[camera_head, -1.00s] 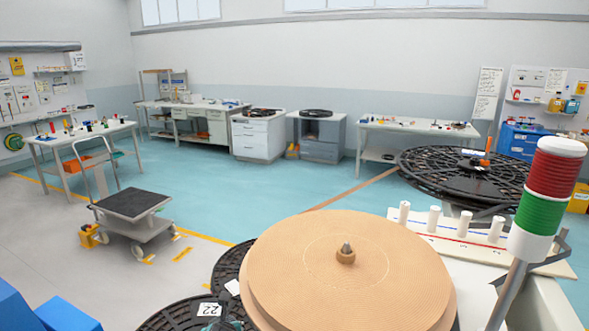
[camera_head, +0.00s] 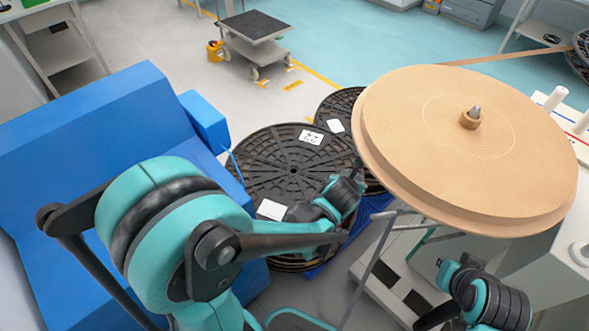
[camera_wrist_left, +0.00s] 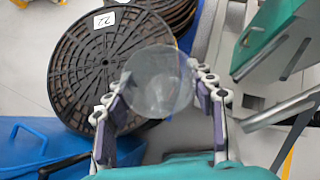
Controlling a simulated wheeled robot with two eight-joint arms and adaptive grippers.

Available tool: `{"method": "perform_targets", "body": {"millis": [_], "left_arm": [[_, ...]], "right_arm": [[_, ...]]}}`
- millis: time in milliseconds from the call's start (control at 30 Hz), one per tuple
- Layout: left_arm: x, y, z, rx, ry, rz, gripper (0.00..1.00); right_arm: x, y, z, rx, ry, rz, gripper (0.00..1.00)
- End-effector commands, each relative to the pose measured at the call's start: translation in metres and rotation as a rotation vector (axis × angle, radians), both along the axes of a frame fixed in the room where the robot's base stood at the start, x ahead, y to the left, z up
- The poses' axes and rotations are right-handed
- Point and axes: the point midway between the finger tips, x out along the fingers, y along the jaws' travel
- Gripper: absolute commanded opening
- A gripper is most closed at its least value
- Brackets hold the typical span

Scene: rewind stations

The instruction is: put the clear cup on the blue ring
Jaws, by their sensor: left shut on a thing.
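The clear cup (camera_wrist_left: 160,85) is a round, see-through shape in the left wrist view. My left gripper (camera_wrist_left: 161,94) is shut on it, with one finger on each side. In the head view my left arm reaches in from the left over the stacked black reels, but I cannot make out its fingers or the cup there. I cannot make out the blue ring in either current view. Part of my right arm shows at the lower right of the head view; its gripper is not visible.
A large tan roll (camera_head: 430,130) stands to the right of my left arm. A big blue block (camera_head: 90,130) is at left. A grey cart (camera_head: 252,27) stands farther back.

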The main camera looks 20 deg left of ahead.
Motion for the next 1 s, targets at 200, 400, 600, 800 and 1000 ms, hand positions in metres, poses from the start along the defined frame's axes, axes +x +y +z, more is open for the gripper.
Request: {"method": "perform_targets", "body": {"millis": [200,400,600,800,1000], "left_arm": [[-0.009,-0.022,-0.019,0.0,0.0,-0.064,0.29],[0.016,-0.012,-0.028,-0.001,0.012,0.007,0.29],[0.049,0.002,-0.045,-0.002,0.025,0.103,0.29],[0.095,0.028,-0.078,-0.003,0.037,0.254,0.29],[0.135,0.062,-0.121,-0.002,0.035,0.426,0.29]], "right_arm": [[0.0,0.0,0.0,0.0,0.0,0.0,0.0],[0.0,0.0,0.0,0.0,0.0,0.0,0.0],[0.0,0.0,0.0,0.0,0.0,0.0,0.0],[0.0,0.0,0.0,0.0,0.0,0.0,0.0],[0.0,0.0,0.0,0.0,0.0,0.0,0.0]]}}
